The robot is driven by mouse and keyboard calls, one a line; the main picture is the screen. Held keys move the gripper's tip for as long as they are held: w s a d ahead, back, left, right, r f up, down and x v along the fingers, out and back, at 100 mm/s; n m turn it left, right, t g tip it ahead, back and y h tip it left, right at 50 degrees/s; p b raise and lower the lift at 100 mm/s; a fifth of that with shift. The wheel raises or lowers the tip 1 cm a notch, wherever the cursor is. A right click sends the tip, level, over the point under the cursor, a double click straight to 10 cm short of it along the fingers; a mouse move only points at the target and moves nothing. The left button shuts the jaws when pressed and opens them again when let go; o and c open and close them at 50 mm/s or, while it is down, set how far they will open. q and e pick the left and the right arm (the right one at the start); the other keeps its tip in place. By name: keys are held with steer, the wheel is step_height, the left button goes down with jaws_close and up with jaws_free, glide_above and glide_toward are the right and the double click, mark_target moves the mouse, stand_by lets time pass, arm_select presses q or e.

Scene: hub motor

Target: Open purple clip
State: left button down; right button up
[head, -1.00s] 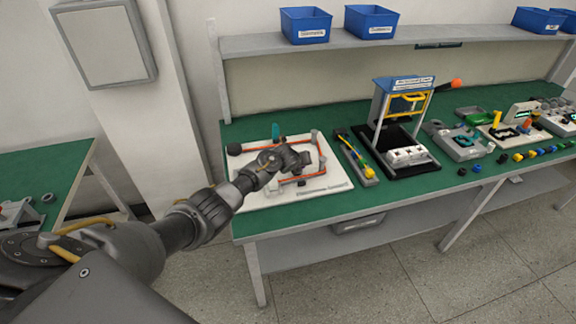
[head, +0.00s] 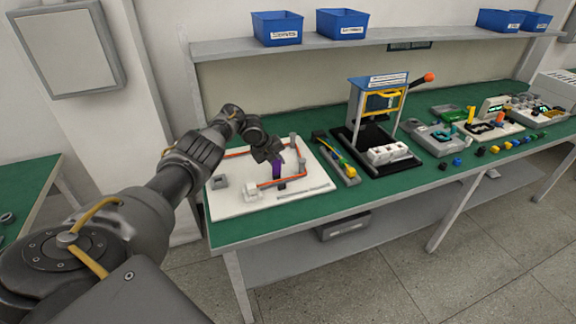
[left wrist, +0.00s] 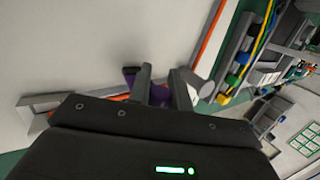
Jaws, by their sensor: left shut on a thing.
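The purple clip (head: 278,171) stands upright on the white board (head: 232,206) in the head view, near the board's middle. My left gripper (head: 269,155) reaches down onto it from above. In the left wrist view, the two fingers of the left gripper (left wrist: 162,86) have purple between and beside them (left wrist: 130,74), so it is shut on the clip. The fingers hide part of the clip, and I cannot tell whether its arm is raised. An orange cable (head: 270,184) runs around the board through grey and white holders. My right gripper is not in view.
A tray of coloured cables (head: 340,165) lies right of the board. A blue-topped press (head: 377,82) stands beyond it on a black base. Fixtures and small coloured parts fill the right of the green bench. Blue bins (head: 277,28) stand on the shelf.

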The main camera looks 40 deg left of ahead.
arm_select(q)
steer(key=shift+s+f, duration=0.1)
steer(key=shift+f, duration=0.05)
steer(key=c, duration=1.3)
jaws_free()
steer(key=shift+a, duration=0.1)
steer(key=shift+s+a+r, duration=0.1)
steer(key=shift+s+r, duration=0.05)
steer(key=shift+r, duration=0.45)
steer(key=p+v, duration=0.1)
steer(key=v, duration=0.8)
steer(key=shift+s+r, duration=0.2)
steer(key=shift+r, duration=0.05)
